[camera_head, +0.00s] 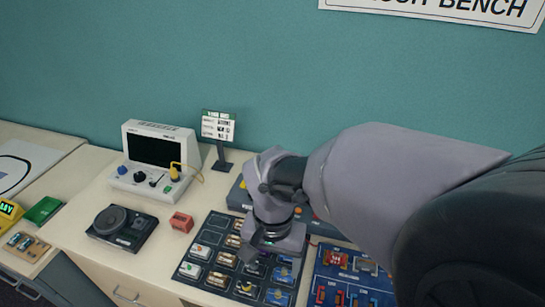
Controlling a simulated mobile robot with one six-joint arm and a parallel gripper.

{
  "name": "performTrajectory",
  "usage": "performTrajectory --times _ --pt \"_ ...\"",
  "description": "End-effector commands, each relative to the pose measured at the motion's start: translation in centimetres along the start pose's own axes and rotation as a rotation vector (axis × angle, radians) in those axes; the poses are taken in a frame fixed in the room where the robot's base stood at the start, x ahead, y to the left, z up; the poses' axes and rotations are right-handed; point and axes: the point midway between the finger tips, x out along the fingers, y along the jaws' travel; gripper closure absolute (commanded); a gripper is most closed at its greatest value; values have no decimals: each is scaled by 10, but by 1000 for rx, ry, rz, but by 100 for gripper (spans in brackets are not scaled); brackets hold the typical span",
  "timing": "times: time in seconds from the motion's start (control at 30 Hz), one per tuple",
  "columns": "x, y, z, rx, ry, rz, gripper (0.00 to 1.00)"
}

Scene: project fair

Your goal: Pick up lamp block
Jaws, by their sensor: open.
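My gripper (258,264) is open and points down over the dark tray of small blocks (178,272). The tray holds several small blocks in a grid, some white and some blue or tan with yellow parts. I cannot tell which of them is the lamp block; their details are too small. My gripper and wrist hide part of the tray's middle and right side. The fingertips are small and dark against the tray, and I cannot tell how far above the blocks they are. Nothing is visibly held.
A white instrument with a dark screen (155,150) stands behind, next to a small sign (218,127). A black dial device (122,228) and a red block (181,222) sit left of the tray. A blue board (328,273) with red parts lies to the right. My arm covers the right side.

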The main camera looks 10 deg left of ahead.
Motion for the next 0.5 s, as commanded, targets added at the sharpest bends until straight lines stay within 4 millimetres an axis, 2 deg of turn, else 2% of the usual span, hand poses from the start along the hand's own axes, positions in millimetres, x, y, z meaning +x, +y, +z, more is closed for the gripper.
performTrajectory --times 0.03,0.1,0.3,0.5 --pt "19 1 1 0 -4 3 25" --pt "43 1 1 -1 -3 3 25" --pt "97 2 1 1 -2 1 25" --pt "116 2 0 2 0 0 25"
